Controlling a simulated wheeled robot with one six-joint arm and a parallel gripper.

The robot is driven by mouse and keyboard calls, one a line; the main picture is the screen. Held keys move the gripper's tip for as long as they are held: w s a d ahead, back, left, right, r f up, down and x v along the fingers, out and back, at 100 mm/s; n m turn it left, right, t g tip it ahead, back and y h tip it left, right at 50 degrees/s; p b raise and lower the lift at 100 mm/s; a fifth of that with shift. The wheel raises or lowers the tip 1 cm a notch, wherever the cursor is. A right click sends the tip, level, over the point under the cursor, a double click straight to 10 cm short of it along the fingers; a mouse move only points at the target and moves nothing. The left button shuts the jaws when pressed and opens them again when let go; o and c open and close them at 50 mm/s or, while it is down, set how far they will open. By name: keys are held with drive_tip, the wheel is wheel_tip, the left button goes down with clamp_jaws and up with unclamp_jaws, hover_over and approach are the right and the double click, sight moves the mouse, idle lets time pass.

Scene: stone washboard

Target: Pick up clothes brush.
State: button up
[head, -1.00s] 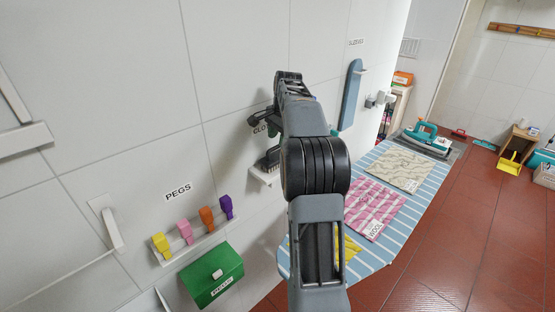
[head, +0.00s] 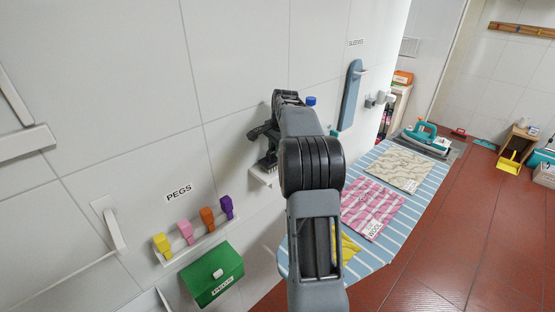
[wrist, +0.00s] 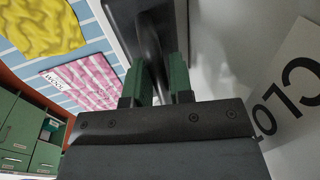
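The clothes brush (head: 268,161) is dark and stands on a small white wall shelf (head: 262,177), left of my arm in the head view. My gripper (head: 266,148) is down at the brush and hides much of it. In the wrist view, the two green fingertips of my gripper (wrist: 160,75) stand a little apart. A dark grey, shiny shape, probably the brush, shows between and beyond them. I cannot tell whether the fingers press on it.
An ironing board (head: 362,258) with folded cloths lies right of my arm. A peg rail with colored pegs (head: 207,217) and a green box (head: 213,276) are on the wall at the lower left. A blue sleeve board (head: 351,95) hangs beyond.

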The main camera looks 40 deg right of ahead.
clamp_jaws()
drive_tip(key=shift+r, duration=0.1)
drive_tip(key=shift+s+r+b, duration=0.15)
drive_tip(key=shift+r+b, duration=0.05)
drive_tip(key=shift+b, duration=0.1)
wheel_tip(320, 180, up, 6)
drive_tip(key=shift+r, duration=0.1)
drive_tip(key=s+d+b, duration=0.2)
drive_tip(key=s+b, duration=0.3)
drive_tip(key=s, duration=1.4)
drive_tip(key=shift+s+d+b, duration=0.25)
drive_tip(key=shift+d+b, duration=0.15)
drive_tip(key=shift+r, duration=0.1)
